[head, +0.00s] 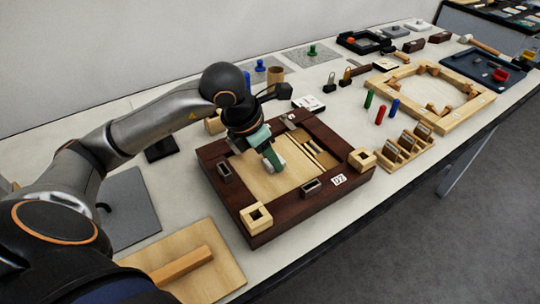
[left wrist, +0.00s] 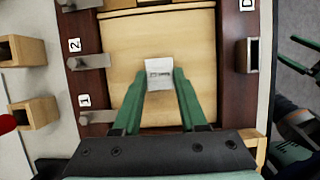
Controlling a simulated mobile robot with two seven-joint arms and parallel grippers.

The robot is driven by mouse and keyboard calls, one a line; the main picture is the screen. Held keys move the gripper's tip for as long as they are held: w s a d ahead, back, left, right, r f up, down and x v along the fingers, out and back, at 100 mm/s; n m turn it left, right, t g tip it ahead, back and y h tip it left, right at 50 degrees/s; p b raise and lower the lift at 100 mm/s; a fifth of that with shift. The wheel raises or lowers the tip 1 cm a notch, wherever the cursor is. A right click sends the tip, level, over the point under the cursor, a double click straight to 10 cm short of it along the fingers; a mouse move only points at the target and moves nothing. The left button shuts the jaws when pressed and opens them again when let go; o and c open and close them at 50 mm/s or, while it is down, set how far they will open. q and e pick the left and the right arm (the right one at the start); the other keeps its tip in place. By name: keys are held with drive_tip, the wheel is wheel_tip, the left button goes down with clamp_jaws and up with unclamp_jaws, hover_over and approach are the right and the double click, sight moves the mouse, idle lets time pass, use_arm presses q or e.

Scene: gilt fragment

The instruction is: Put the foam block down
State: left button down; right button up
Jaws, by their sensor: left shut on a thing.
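My left gripper (head: 272,160) points down over the light wooden floor of a dark brown frame (head: 228,199). In the left wrist view its green fingers (left wrist: 162,80) are closed on a small pale grey-white block with a dark mark, the foam block (left wrist: 159,66). In the head view the block (head: 279,164) is mostly hidden by the fingers. I cannot tell whether it touches the floor below. My right gripper (left wrist: 298,55) shows at the right edge of the left wrist view, its green fingers apart and empty, clear of the frame.
Wooden blocks with square holes (head: 256,218) and metal latches (head: 312,187) sit on the frame's rim. A wooden board with a bar (head: 182,266) lies in front. Coloured pegs (head: 380,114) and a wooden ring frame (head: 430,93) stand to the right. The frame's inner floor is largely bare.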

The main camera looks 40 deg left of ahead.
use_arm(q)
drive_tip(key=shift+f, duration=0.1)
drive_tip(key=shift+f, duration=0.1)
drive_tip(key=shift+c, duration=2.2)
unclamp_jaws()
drive_tip(key=shift+r, duration=0.25)
drive_tip(key=p+v, duration=0.1)
drive_tip(key=v, duration=1)
drive_tip(key=shift+s+r, duration=0.25)
drive_tip(key=shift+r, duration=0.1)
